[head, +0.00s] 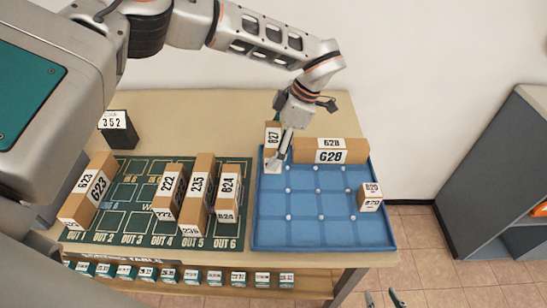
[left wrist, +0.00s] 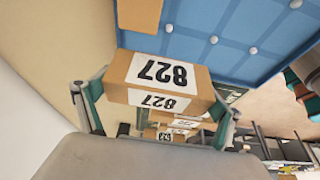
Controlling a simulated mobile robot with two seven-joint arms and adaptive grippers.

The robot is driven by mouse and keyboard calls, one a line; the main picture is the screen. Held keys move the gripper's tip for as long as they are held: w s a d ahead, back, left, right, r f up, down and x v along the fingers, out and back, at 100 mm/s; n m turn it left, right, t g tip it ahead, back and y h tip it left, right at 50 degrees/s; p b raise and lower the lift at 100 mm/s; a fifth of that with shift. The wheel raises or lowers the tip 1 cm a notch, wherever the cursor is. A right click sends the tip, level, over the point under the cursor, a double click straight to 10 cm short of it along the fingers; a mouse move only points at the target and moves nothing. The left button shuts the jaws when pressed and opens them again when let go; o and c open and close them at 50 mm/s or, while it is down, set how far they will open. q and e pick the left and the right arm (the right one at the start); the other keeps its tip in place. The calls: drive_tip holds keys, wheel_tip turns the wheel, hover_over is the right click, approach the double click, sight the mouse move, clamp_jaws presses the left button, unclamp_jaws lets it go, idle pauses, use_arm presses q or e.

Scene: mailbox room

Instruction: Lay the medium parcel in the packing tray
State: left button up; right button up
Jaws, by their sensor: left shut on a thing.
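A brown parcel labelled 827 (head: 272,135) is at the back left corner of the blue packing tray (head: 322,245). My left gripper (head: 280,152) is shut on this parcel. In the left wrist view, the parcel (left wrist: 165,75) sits between the two fingers of the gripper (left wrist: 156,110). I cannot tell whether its underside touches the tray. A long parcel labelled 628 (head: 330,151) lies along the tray's back edge, right of the held one. A small parcel (head: 370,197) stands at the tray's right side. My right gripper (head: 383,299) shows only its fingertips, apart, at the bottom edge.
Several parcels, including 623 (head: 88,192), 222 (head: 170,191), 235 (head: 199,195) and 824 (head: 229,193), stand on the green sorting mat (head: 130,226) to the left. A dark block labelled 352 (head: 118,130) stands behind. The tray's middle and front are clear. A grey shelf (head: 495,170) stands right.

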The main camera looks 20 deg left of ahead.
use_arm(q)
drive_tip(key=shift+f, duration=2.6)
drive_tip(key=shift+f, duration=0.1)
drive_tip(key=o, duration=1)
drive_tip(key=v, duration=1.2)
drive_tip(key=shift+d+b, duration=0.1)
drive_tip(key=shift+b, duration=0.3)
